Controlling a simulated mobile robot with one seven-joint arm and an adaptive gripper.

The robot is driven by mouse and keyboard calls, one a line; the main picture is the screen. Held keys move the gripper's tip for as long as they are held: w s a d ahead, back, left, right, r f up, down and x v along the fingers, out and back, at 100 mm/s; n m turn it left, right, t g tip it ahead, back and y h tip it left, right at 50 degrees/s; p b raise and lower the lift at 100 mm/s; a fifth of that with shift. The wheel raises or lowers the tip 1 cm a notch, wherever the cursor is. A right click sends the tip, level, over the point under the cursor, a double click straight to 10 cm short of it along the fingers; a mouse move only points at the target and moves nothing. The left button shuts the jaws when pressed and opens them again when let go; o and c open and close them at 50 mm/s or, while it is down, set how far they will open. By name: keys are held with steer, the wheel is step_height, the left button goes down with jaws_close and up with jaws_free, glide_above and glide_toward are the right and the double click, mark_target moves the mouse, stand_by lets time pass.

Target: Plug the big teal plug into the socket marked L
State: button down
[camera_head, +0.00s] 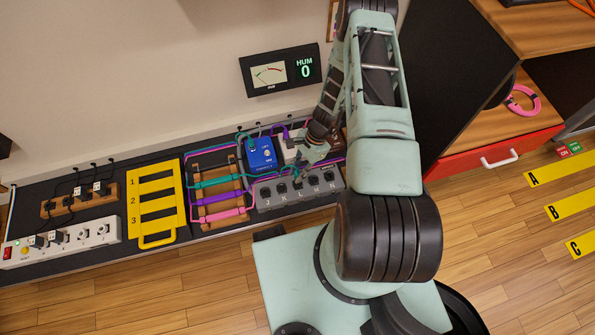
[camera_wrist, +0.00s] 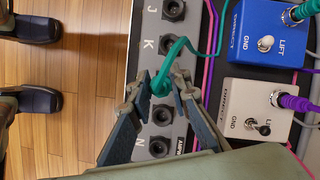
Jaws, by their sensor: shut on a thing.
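The big teal plug (camera_wrist: 161,82) is between the fingertips of my gripper (camera_wrist: 163,88) in the wrist view. My gripper is shut on it, and its teal cable (camera_wrist: 180,45) curves up and right. The plug is over the grey socket strip (camera_wrist: 148,40), just past the socket marked K (camera_wrist: 167,45). The plug and fingers hide the L socket and its letter in the wrist view. I cannot tell whether the plug's tip is in the hole. In the head view my gripper (camera_head: 302,174) is just above the strip (camera_head: 270,197), around its middle.
A blue box (camera_head: 262,153) with a teal plug and a white box (camera_wrist: 262,105) with a purple plug stand behind the strip. A wooden rack (camera_head: 218,180) with coloured cables, a yellow numbered frame (camera_head: 157,240) and a white power strip (camera_head: 62,243) lie to the left.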

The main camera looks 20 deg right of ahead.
steer(key=shift+f+b, duration=1.45)
steer(key=shift+f, duration=0.65)
steer(key=c, duration=1.7)
jaws_free()
steer(key=v, duration=1.2)
steer(key=shift+a+r, duration=0.1)
